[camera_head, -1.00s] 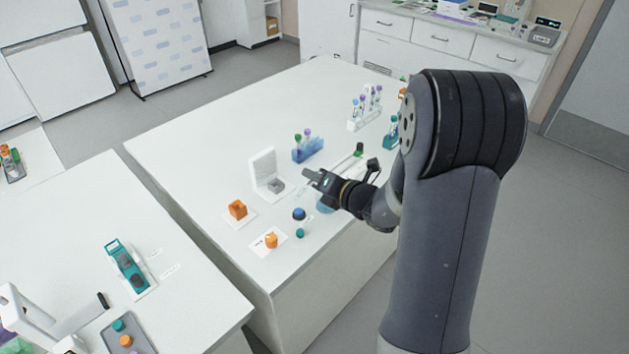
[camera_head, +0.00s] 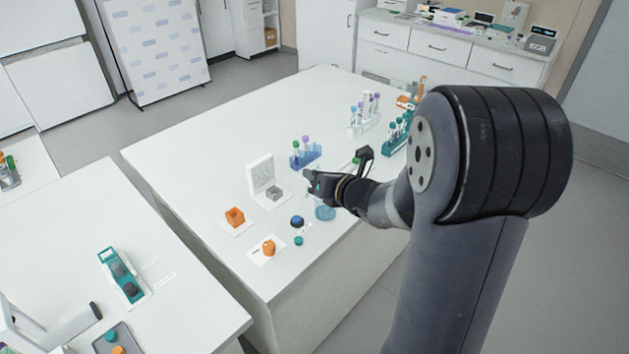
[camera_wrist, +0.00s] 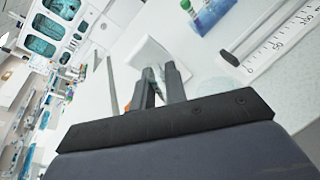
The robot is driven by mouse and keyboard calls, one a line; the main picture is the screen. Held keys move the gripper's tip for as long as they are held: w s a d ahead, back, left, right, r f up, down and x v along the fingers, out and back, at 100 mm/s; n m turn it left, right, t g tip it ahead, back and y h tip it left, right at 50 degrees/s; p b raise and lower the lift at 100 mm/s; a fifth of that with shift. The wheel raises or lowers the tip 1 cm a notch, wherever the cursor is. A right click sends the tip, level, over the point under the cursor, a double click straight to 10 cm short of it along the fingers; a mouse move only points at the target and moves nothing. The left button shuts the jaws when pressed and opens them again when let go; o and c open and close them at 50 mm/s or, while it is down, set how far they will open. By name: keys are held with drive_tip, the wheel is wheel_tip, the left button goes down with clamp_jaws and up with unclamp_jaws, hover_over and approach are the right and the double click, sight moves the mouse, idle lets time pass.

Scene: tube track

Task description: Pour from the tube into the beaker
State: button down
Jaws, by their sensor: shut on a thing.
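My gripper (camera_head: 313,183) is over the middle of the table, tilted to the left. It also shows in the wrist view (camera_wrist: 160,84), its jaws shut on a thin, faintly teal, clear piece, taken as the tube (camera_wrist: 154,80). The fingers hide most of the tube, so its fill and exact tilt cannot be told. The beaker (camera_head: 325,213) is a light blue-tinted vessel standing on the table just below and slightly right of the gripper, near the table's front edge. The gripper partly covers its upper part. I cannot tell whether liquid is flowing.
An orange block (camera_head: 235,217), a blue-topped round piece (camera_head: 297,221) and an orange piece (camera_head: 268,247) lie to the left. More racks stand at the back right.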

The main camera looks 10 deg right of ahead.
idle(0.3)
drive_tip(key=shift+s+a+f+n+b, duration=0.15)
drive_tip(key=shift+a+n+b, duration=0.25)
drive_tip(key=shift+b, duration=0.7)
drive_tip(key=n+b, duration=0.1)
drive_tip(key=b, duration=0.1)
drive_tip(key=a+n+h+b, duration=0.1)
drive_tip(key=b, duration=0.2)
drive_tip(key=shift+s+a+h, duration=0.2)
drive_tip(key=shift+a+h, duration=0.1)
drive_tip(key=shift+a+r+n+h+b, duration=0.2)
drive_tip(key=shift+a+n+h+b, duration=0.1)
drive_tip(key=shift+b, duration=0.2)
drive_tip(key=shift+d, duration=0.1)
drive_tip(key=shift+s, duration=0.1)
